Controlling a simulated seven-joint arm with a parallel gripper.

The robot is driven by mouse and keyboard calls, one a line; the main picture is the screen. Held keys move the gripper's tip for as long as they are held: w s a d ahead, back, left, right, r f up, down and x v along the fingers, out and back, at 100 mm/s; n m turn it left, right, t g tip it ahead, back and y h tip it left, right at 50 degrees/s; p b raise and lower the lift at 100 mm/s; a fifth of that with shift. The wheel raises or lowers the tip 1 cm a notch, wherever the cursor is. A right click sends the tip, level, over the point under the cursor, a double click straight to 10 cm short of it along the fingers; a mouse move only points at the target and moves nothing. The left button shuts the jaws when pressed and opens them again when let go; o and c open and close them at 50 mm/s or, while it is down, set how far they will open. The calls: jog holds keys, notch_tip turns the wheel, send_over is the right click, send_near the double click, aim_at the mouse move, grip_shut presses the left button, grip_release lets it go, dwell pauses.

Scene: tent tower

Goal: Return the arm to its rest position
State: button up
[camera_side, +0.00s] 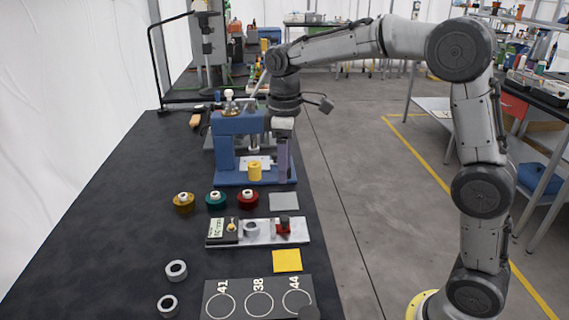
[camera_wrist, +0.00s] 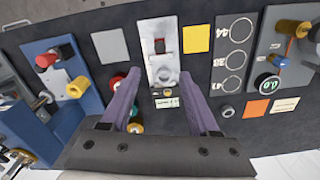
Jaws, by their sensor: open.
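My gripper (camera_side: 284,178) hangs from my arm, pointing down, at the right side of the blue press (camera_side: 226,160) in the side view. In the wrist view its two purple fingers (camera_wrist: 160,74) stand wide apart, with nothing between them. The gap frames part of the metal gauge plate (camera_wrist: 157,30) lying below. The fingers appear above the table, clear of the plate; whether they touch the press I cannot tell. My arm reaches from the right of the table over its far part.
A yellow cylinder (camera_side: 254,171) stands on the press base. Amber (camera_side: 183,203), teal (camera_side: 215,200) and red (camera_side: 247,199) knobbed pieces sit in front. Two grey rings (camera_side: 176,270) lie near a numbered dark plate (camera_side: 238,284). A yellow pad (camera_side: 287,261) lies nearby. Open floor (camera_side: 385,220) is to the right.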

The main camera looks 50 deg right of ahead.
jog(key=s+r+m+t, duration=0.1)
jog(key=s+r+t, duration=0.1)
jog(key=s+r, duration=0.35)
jog(key=s+r+t, duration=0.2)
jog(key=s+r, duration=0.1)
jog(key=s, duration=0.6)
jog(key=s+f+m+t, duration=0.1)
jog(key=s+f+m, duration=0.4)
jog(key=s+f, duration=0.3)
jog(key=s, duration=0.2)
jog(key=shift+s+d+t, duration=0.3)
